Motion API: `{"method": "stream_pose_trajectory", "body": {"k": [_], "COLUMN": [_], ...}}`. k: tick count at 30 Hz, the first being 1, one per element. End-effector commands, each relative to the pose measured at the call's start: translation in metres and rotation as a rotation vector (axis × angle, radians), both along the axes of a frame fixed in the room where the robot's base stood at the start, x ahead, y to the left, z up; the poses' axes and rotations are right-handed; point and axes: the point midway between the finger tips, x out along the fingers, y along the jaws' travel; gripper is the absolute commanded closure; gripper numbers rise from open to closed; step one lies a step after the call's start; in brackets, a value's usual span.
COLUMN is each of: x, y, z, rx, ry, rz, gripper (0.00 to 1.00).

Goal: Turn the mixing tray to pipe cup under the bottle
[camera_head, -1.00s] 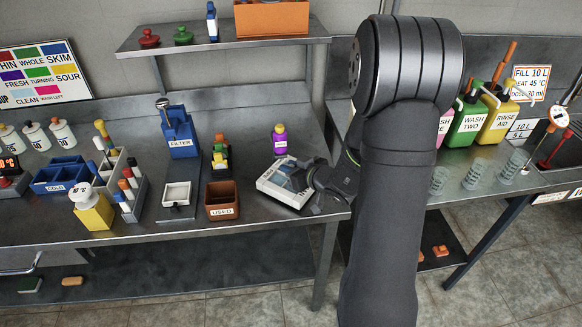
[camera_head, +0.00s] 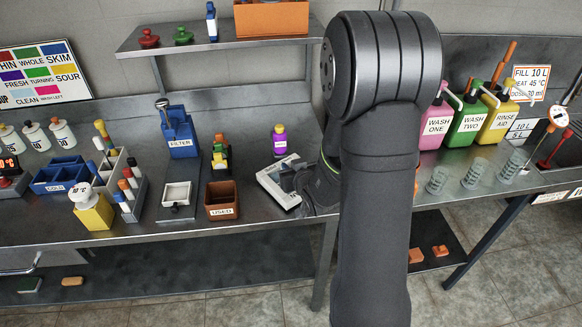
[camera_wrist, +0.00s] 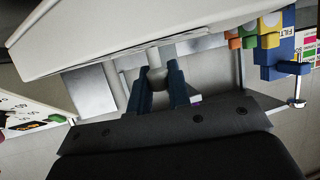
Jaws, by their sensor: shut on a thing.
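The white mixing tray (camera_head: 272,180) lies on the bench left of my arm, its right part hidden behind my gripper. My gripper (camera_head: 297,180) is at the tray's right side. In the wrist view my gripper (camera_wrist: 160,82) has its two blue fingers closed around a round grey knob (camera_wrist: 156,76), beneath a large pale surface. A purple bottle (camera_head: 280,143) with a yellow cap stands upright on the bench, just behind the tray. The tray's cups and their labels are too hidden to tell apart.
A brown box marked USED (camera_head: 221,201) stands left of the tray, with a small white dish (camera_head: 177,196) beyond it. A blue FILTER stand (camera_head: 180,136) is further back. The bench's front edge is close. Wash bottles (camera_head: 466,122) stand to the right.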

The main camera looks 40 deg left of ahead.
Motion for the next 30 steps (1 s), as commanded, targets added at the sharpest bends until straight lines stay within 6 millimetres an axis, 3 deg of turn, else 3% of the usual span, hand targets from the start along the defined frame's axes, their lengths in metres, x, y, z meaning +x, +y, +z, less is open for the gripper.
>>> {"method": "stream_pose_trajectory", "body": {"k": [8, 9, 12, 23, 30], "x": [0.000, 0.000, 0.000, -0.002, -0.019], "y": [0.001, 0.001, 0.001, -0.004, -0.031], "z": [0.001, 0.001, 0.001, 0.003, 0.017], "rx": [0.003, 0.003, 0.003, 0.002, 0.002], "ry": [-0.002, -0.002, -0.001, -0.001, -0.002], "rz": [0.000, 0.000, 0.001, 0.000, -0.001], "gripper": [1.00, 0.77, 0.62, 0.62, 0.62]}}
